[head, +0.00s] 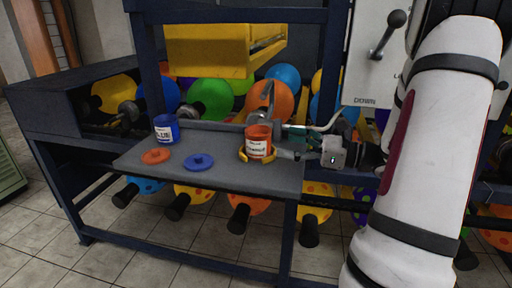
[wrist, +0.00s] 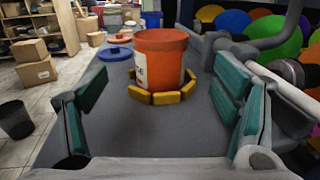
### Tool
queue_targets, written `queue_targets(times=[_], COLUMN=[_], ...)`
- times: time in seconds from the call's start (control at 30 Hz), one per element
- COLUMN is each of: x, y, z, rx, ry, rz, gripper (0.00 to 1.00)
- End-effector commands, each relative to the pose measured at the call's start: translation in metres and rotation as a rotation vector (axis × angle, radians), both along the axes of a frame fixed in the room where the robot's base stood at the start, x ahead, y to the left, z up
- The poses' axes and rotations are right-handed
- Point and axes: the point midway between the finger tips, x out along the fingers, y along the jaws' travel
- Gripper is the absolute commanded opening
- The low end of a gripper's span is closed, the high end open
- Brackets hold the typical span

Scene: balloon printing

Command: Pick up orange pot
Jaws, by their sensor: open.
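The orange pot (head: 258,142) stands upright on the grey shelf (head: 222,177), inside a yellow segmented ring (head: 244,155). It has a white label and shows large in the wrist view (wrist: 161,60), with the yellow ring (wrist: 166,97) around its base. My gripper (head: 290,144) is at the pot's right in the head view. In the wrist view its teal-padded fingers (wrist: 158,108) are spread wide, with the pot ahead between them. The gripper is empty.
A blue pot (head: 167,129), an orange lid (head: 156,156) and a blue lid (head: 199,162) are on the shelf's left part. A yellow bin (head: 210,52) hangs above. Balloons (head: 208,99) and metal machine parts lie behind the shelf.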

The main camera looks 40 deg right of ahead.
Motion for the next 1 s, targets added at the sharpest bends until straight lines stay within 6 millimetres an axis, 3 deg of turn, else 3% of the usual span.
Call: queue_targets(times=[0.13, 0.47, 0.77, 1.0], x=[0.021, 0.039, 0.074, 0.078], y=[0.012, 0.022, 0.041, 0.043], z=[0.000, 0.002, 0.006, 0.007], rx=[-0.001, -0.002, -0.001, -0.002], ry=[0.000, 0.000, 0.000, 0.001], rz=[0.002, 0.002, 0.003, 0.001], gripper=[0.82, 0.82, 0.82, 0.82])
